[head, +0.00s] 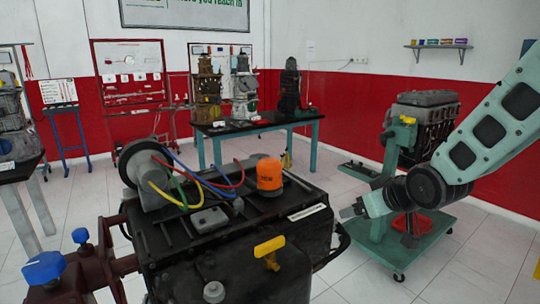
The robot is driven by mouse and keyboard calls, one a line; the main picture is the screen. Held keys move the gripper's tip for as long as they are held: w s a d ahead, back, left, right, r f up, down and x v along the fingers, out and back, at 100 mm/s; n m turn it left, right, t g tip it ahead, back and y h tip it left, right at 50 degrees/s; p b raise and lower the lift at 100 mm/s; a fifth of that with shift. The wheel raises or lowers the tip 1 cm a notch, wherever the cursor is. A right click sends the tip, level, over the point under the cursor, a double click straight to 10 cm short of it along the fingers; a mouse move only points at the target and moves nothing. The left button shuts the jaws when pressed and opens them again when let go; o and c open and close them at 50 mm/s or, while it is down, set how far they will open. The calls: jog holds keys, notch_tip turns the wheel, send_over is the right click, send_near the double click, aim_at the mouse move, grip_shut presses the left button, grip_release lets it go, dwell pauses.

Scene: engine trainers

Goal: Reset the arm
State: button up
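My arm (485,145) reaches in from the right edge, grey-green with dark oval panels. My gripper (352,212) is at its end, right of the black engine trainer and in front of the green engine stand. It points left and down. Its fingers are small and seen from the side, so whether they are apart or closed is unclear. I see nothing clearly held in it.
A black engine trainer (270,222) with an orange cap (270,176), yellow handle (269,246) and coloured hoses fills the front. A green wheeled stand (440,235) carries an engine (425,120) behind my gripper. A dark table (260,124) holds engines at the back.

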jog(key=s+d+f+m+g+h, duration=0.1)
jog(key=s+d+f+m+g, duration=0.3)
jog(key=s, duration=0.6)
jog(key=s+d+m+g+h, duration=0.1)
jog(key=s+d+g+h, duration=0.15)
jog(key=s+d, duration=0.55)
jog(key=s+a+r+n+g, duration=0.1)
jog(key=s+a+n, duration=0.3)
jog(key=s+a, duration=0.3)
jog(key=s+a+r+n+g+y, duration=0.1)
jog(key=s+a+n+g, duration=0.1)
jog(key=s+a+n, duration=0.2)
jog(key=s+a, duration=0.3)
jog(key=a, duration=0.5)
jog(key=shift+s+a+r, duration=0.15)
jog(key=shift+a, duration=0.2)
